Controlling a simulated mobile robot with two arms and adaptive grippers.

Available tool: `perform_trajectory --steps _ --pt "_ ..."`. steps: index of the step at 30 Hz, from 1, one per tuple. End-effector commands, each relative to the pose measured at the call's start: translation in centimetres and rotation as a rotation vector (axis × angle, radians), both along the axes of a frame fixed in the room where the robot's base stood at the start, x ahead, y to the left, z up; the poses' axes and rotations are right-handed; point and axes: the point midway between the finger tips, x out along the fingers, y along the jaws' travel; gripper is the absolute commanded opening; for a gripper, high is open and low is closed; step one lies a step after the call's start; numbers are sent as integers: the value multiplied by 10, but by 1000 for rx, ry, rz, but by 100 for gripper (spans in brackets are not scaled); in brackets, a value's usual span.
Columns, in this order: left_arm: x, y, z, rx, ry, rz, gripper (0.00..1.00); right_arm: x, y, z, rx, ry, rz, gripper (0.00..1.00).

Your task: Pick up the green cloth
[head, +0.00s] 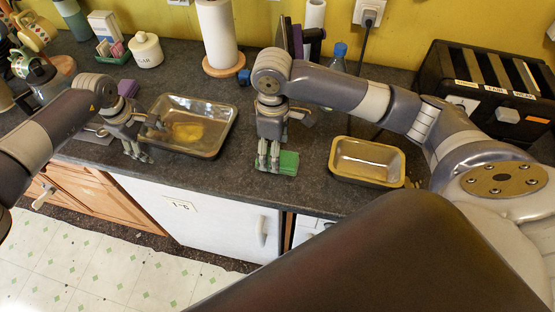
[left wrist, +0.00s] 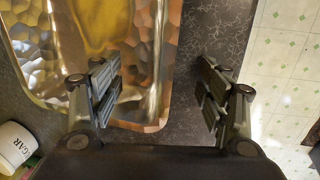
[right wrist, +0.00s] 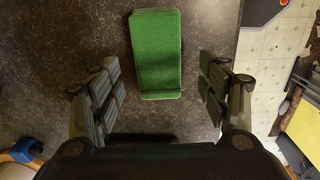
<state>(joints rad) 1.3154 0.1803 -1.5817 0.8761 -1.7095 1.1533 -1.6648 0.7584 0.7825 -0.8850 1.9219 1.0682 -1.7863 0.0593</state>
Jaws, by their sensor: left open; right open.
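The green cloth (head: 286,163) lies folded on the dark counter near its front edge. In the right wrist view the cloth (right wrist: 156,55) is a flat green rectangle between and just beyond my right fingers. My right gripper (head: 268,166) is open and empty above the counter, close beside the cloth in the head view, partly covering it. It also shows open in the right wrist view (right wrist: 160,85). My left gripper (head: 140,153) is open and empty at the left front corner of the larger metal tray; the left wrist view shows its spread fingers (left wrist: 160,85).
A smaller metal tray (head: 369,180) stands right of the cloth. A paper towel roll (head: 216,35), a sugar jar (head: 146,50) and a black toaster (head: 490,85) stand behind.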

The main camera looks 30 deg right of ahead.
Motion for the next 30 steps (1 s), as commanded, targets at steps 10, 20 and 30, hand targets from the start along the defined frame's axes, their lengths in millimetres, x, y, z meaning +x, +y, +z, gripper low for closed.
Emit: perform_trajectory --steps 10,20,30 --pt "0 0 0 0 0 0 69 2 1 -39 0 1 1 69" --pt "0 0 0 0 0 0 69 2 1 -39 1 1 1 37" --pt "0 0 0 0 0 0 69 2 1 -38 0 0 1 22"
